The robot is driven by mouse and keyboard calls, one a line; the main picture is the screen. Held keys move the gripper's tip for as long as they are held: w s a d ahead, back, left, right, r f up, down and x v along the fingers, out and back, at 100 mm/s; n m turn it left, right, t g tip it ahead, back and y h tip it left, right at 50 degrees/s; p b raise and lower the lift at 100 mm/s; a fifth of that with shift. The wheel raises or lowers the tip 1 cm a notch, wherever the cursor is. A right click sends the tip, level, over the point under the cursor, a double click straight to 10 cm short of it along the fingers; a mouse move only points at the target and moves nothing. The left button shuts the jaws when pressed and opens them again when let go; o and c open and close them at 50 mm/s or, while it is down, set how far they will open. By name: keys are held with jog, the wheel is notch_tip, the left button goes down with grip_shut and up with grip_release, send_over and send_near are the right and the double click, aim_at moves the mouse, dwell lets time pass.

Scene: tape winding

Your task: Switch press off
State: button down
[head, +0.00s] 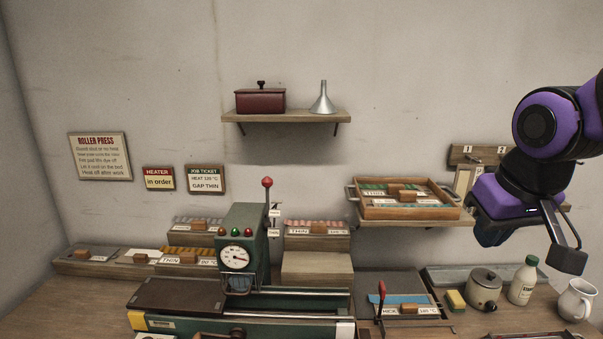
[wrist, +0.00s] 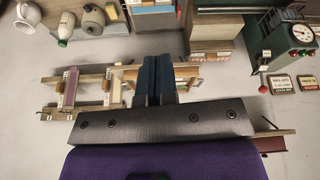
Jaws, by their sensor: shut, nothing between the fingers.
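The roller press (head: 243,240) is a green machine on the bench, left of centre in the head view. Its front has a white round dial (head: 235,257) and a row of small red and green lamps (head: 235,232). A lever with a red ball knob (head: 267,182) stands upright at its right side, beside small white labels (head: 273,232) too small to read. The press also shows at the upper right of the wrist view (wrist: 293,38). My gripper (head: 490,236) is shut and empty, in front of the wall shelf at the right, well away from the press. Its blue fingers (wrist: 156,72) are together in the wrist view.
A wooden tray (head: 362,208) sits on the right wall shelf, close to my gripper. A pot (head: 484,290), bottle (head: 523,280) and jug (head: 577,300) stand on the bench below. A second red-handled lever (head: 382,292) stands right of the press.

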jog(key=s+d+r+m+t, duration=0.1)
jog(key=s+d+r, duration=0.2)
jog(key=s, duration=0.5)
jog(key=shift+s+d+r, duration=0.2)
jog(key=shift+w, duration=0.1)
